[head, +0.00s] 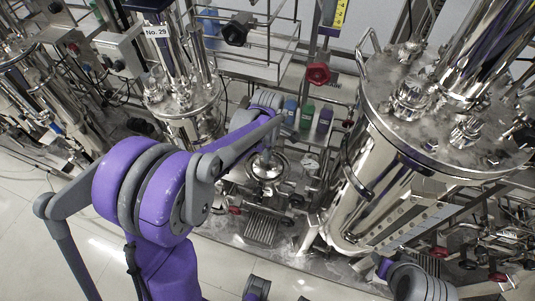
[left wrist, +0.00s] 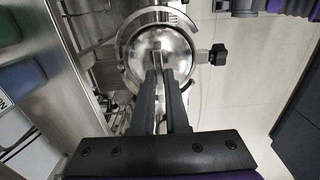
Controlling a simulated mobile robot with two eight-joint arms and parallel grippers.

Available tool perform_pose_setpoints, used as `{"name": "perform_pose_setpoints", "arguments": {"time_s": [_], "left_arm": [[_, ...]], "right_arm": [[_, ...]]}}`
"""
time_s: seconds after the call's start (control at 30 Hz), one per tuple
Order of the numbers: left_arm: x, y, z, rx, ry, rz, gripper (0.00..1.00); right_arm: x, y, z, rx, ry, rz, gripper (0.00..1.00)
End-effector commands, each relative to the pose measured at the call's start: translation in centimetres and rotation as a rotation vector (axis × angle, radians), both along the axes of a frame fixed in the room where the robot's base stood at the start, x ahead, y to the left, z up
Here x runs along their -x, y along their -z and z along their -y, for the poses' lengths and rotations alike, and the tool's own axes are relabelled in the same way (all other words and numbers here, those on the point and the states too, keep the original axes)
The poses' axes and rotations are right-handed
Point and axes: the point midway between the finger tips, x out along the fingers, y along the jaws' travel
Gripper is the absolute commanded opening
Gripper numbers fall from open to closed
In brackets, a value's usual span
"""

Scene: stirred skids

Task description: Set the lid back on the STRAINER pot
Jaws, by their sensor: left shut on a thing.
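My left gripper (head: 266,150) reaches down over the small strainer pot in the middle of the head view. In the left wrist view its two dark fingers (left wrist: 160,72) are shut on the handle of the round, shiny steel lid (left wrist: 142,62). The lid also shows in the head view (head: 262,172), below the fingers. The strainer pot's rim (left wrist: 126,30) shows as a steel ring around part of the lid, with a black knob at its right. I cannot tell whether the lid touches the rim or hangs just above it. My right gripper is not in view.
A large steel tank (head: 375,190) stands close at the right. A smaller vessel labelled No. 29 (head: 180,100) stands at the left. Blue, green and purple containers (head: 307,116) and a red handwheel (head: 318,74) are behind the pot. Open tiled floor (head: 30,210) lies at the left.

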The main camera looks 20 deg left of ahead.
Motion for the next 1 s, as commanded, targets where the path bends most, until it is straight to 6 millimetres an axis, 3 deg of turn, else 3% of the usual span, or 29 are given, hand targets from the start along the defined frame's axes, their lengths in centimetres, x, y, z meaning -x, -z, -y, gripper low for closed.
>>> {"name": "perform_pose_setpoints", "arguments": {"time_s": [1.0], "left_arm": [[0.00, 0.49, 0.00, 0.000, 0.000, 0.000, 0.00]], "right_arm": [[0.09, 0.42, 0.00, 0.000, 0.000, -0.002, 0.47]]}}
